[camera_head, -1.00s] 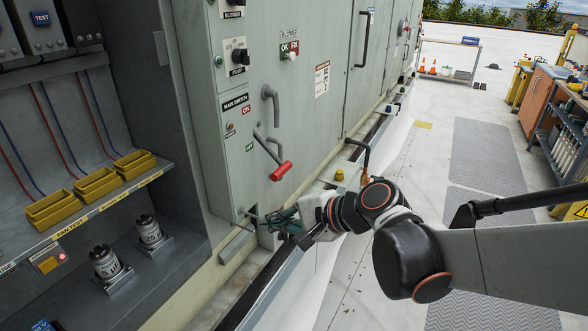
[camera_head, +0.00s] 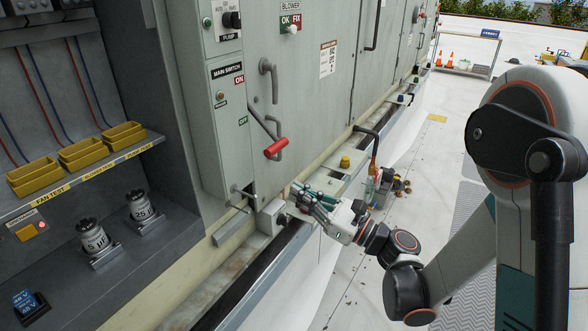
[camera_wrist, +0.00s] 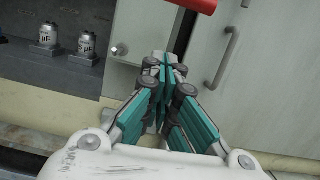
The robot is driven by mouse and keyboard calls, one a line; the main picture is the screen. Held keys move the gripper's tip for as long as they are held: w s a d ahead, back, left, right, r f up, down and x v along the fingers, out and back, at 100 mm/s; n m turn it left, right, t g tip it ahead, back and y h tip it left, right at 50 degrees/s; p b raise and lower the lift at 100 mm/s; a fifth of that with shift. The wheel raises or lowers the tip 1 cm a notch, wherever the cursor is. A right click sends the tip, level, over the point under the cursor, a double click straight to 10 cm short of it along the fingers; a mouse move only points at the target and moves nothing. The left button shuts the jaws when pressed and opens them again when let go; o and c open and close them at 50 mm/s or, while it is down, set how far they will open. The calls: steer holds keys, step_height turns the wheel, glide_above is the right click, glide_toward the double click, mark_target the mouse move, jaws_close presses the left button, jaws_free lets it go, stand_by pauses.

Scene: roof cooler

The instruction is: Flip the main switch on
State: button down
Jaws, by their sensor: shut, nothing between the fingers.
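The main switch is a lever with a red handle (camera_head: 277,148) on the grey cabinet. Its arm slants down from a pivot near the MAIN SWITCH label (camera_head: 226,70). The ON label (camera_head: 239,80) is above and the OFF label (camera_head: 243,120) is below it; the handle hangs lower than OFF. My gripper (camera_head: 296,192) is shut and empty, below the red handle and apart from it. In the wrist view my gripper (camera_wrist: 165,65) points at the cabinet's lower part, and the red handle (camera_wrist: 195,5) shows at the top edge.
A grey door handle (camera_head: 268,80) sits above the lever. A small knob (camera_head: 235,188) juts from the cabinet low on the left. A ledge with a yellow cap (camera_head: 345,162) and a bent pipe (camera_head: 372,145) is right of my gripper. Yellow bins (camera_head: 80,155) line the left shelf.

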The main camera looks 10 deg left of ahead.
steer(key=shift+w+d+f+m+y, duration=0.1)
steer(key=shift+d+f+m+y, duration=0.1)
steer(key=shift+d+m+y, duration=0.15)
steer(key=p+x, duration=0.2)
steer(key=x, duration=0.8)
steer(key=d+r, duration=0.1)
steer(key=d+r+b, duration=0.1)
steer(key=r, duration=0.1)
steer(key=shift+s, duration=0.4)
steer(key=shift+r, duration=0.15)
steer(key=shift+s+d+r+h+p, duration=0.15)
steer(key=shift+d+r+h+p, duration=0.25)
steer(key=shift+h+p, duration=0.4)
